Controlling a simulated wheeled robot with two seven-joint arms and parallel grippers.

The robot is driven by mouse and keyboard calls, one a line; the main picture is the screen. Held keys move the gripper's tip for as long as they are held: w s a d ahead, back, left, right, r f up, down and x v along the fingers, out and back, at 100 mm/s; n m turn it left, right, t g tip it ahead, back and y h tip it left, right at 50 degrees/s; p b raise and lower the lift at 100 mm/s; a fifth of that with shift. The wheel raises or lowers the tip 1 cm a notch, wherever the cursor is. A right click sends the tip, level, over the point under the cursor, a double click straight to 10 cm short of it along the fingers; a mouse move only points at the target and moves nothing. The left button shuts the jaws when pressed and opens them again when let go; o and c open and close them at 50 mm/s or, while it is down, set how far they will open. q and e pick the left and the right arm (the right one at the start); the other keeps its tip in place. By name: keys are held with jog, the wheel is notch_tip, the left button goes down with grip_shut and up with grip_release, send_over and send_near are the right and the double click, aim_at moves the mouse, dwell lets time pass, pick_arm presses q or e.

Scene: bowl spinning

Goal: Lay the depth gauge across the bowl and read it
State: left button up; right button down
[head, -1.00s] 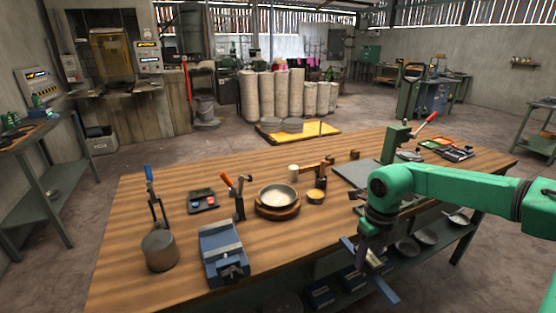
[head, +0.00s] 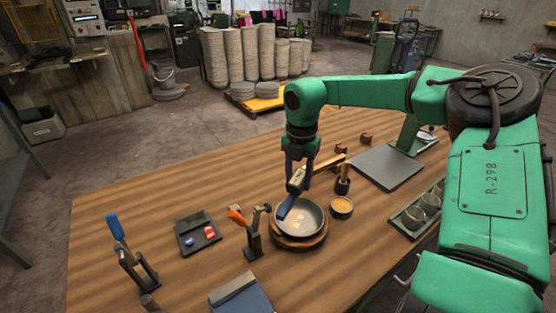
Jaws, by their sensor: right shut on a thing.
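The bowl (head: 311,216) is a shallow grey metal dish on a round wooden base (head: 301,242) at the middle of the bench, with pale patches inside it. My right gripper (head: 293,192) reaches down over the bowl's far left side, one blue finger in front of the bowl's inside. It is shut on a small pale thing (head: 297,176), tilted between the fingers and partly hidden. I cannot tell if this is the depth gauge, or if it touches the bowl. A wooden bar (head: 330,162) lies just behind the gripper. My left gripper is not in view.
A small cup with amber contents (head: 341,206) and a dark upright tool (head: 342,182) stand right of the bowl. An orange-handled clamp (head: 252,236) stands close on the left. A dark tray (head: 197,233) and a blue-handled clamp (head: 134,259) are further left.

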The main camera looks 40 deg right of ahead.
aim_at(301, 193)
jog(key=f, duration=0.1)
jog(key=s+f+b, duration=0.1)
jog(key=f+b, duration=0.1)
jog(key=f, duration=0.1)
jog(key=shift+s, duration=0.35)
notch_tip(301, 193, down, 3)
jog(key=b, duration=0.3)
jog(key=shift+b, duration=0.4)
jog(key=shift+f, duration=0.25)
jog(key=shift+b, duration=0.35)
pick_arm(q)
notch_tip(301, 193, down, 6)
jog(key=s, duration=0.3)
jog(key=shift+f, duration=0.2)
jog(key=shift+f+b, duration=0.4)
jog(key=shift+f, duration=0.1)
pick_arm(e)
jog(key=shift+f, duration=0.3)
